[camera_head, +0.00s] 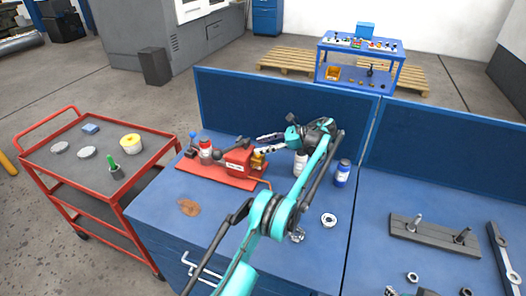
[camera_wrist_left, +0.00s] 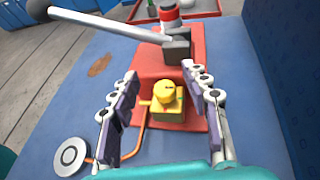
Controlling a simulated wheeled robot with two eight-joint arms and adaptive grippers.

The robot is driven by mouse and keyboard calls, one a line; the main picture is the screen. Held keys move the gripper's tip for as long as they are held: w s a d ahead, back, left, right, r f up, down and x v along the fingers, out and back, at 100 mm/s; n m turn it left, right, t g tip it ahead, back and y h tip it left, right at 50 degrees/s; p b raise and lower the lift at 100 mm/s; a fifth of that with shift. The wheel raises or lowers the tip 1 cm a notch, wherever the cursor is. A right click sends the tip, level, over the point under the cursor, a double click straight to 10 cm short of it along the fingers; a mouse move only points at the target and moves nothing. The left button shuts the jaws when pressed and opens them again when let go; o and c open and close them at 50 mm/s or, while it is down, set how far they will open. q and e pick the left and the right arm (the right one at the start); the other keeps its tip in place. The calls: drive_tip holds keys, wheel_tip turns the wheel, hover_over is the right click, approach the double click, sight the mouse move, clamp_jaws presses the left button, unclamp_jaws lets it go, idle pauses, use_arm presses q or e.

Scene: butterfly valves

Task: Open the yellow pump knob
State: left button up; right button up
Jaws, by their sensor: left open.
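The red pump (camera_head: 220,173) stands on the blue workbench, and its red body also shows in the left wrist view (camera_wrist_left: 155,65). The yellow pump knob (camera_wrist_left: 165,88) sits on a brass-yellow block at the pump's near end. In the head view the yellow part (camera_head: 258,161) is small and partly covered by my gripper. My left gripper (camera_head: 268,144) is open at the pump's right end. In the left wrist view my left gripper (camera_wrist_left: 158,75) has one finger on each side of the knob, with gaps showing on both sides. My right gripper is not in view.
The pump's metal lever (camera_wrist_left: 110,24) crosses above the pump. A copper-coloured pipe and round gauge (camera_wrist_left: 71,156) lie beside the left finger. A white bottle (camera_head: 300,163) and blue can (camera_head: 342,173) stand to the right. A blue panel rises behind; a red cart (camera_head: 48,171) stands left.

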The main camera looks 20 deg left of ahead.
use_arm(q)
wheel_tip(320, 180, up, 7)
idle(0.3)
drive_tip(key=shift+s, duration=0.1)
drive_tip(key=s+d+r+n+t+h, duration=0.25)
drive_tip(key=s+r+t+h, duration=0.2)
drive_tip(key=r, duration=0.25)
drive_tip(key=s+d+n+t+h, duration=0.2)
drive_tip(key=s+d+n, duration=0.2)
drive_tip(key=s, duration=0.6)
drive_tip(key=s+d+f+n+t+h, duration=0.1)
drive_tip(key=s+d+f+n+h, duration=0.1)
drive_tip(key=s, duration=0.5)
drive_tip(key=s+d+f+n+t+h, duration=0.2)
drive_tip(key=s+d+f+n, duration=0.1)
drive_tip(key=s+f, duration=0.4)
drive_tip(key=s+d+f+n+t+h, duration=0.1)
drive_tip(key=s+d+f+n+h, duration=0.1)
drive_tip(key=s+d+f, duration=0.3)
drive_tip(key=s+n, duration=0.1)
drive_tip(key=s, duration=0.3)
drive_tip(key=shift+t, duration=0.35)
